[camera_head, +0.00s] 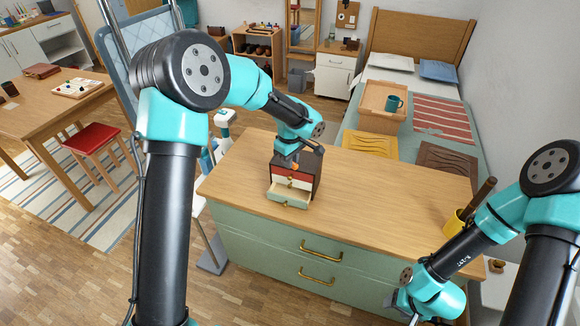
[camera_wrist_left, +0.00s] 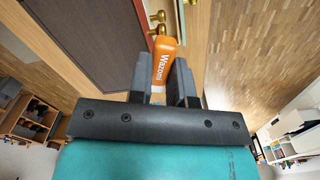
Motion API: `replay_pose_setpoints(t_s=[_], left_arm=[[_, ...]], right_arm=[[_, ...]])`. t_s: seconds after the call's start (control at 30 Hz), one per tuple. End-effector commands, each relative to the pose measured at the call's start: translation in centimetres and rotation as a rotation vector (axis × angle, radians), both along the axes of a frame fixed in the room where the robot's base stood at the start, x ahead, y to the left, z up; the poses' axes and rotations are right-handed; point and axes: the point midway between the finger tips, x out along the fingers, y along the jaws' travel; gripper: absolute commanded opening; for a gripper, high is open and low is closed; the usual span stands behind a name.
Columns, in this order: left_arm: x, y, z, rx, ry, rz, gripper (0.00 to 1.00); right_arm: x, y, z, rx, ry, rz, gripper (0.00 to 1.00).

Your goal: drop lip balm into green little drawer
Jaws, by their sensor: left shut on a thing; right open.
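An orange lip balm (camera_wrist_left: 164,60) with white lettering is between the fingers of my left gripper (camera_wrist_left: 162,82), which is shut on it. In the head view, my left gripper (camera_head: 293,158) is over the small drawer cabinet (camera_head: 312,177) on the counter, and it hides part of the cabinet. The cabinet has red and white drawer fronts, and the pale green little drawer (camera_head: 288,198) at the bottom is pulled out toward the front. The lip balm is apart from the green drawer, above it. My right gripper (camera_head: 400,303) is open, low at the counter's front right edge.
The wooden counter top (camera_head: 370,205) is mostly clear to the right of the cabinet. A yellow cup (camera_head: 454,225) with a brown stick-like thing stands at the right end, close to my right arm.

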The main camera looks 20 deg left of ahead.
Motion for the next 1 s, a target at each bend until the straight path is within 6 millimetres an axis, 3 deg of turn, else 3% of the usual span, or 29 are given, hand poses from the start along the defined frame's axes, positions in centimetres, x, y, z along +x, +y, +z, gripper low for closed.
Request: replay_pose_setpoints(t_s=[0.2, 0.63, 0.67, 0.9, 1.0], left_arm=[[-0.2, 0.0, -2.8, 0.001, 0.004, -0.001, 0.00], [-0.1, 0.0, -3.3, 0.001, 0.004, -0.001, 0.00], [-0.1, 0.0, -3.2, 0.000, 0.003, -0.001, 0.21], [-0.1, 0.0, -3.2, 0.000, 0.003, -0.001, 0.44], [-0.1, 0.0, -3.2, 0.000, 0.003, -0.001, 0.44]], right_arm=[[0.0, 0.0, 0.0, 0.000, 0.000, 0.000, 0.55], [0.0, 0.0, 0.0, 0.000, 0.000, 0.000, 0.55], [0.0, 0.0, 0.0, 0.000, 0.000, 0.000, 0.55], [0.0, 0.0, 0.0, 0.000, 0.000, 0.000, 0.55], [0.0, 0.0, 0.0, 0.000, 0.000, 0.000, 0.55]])
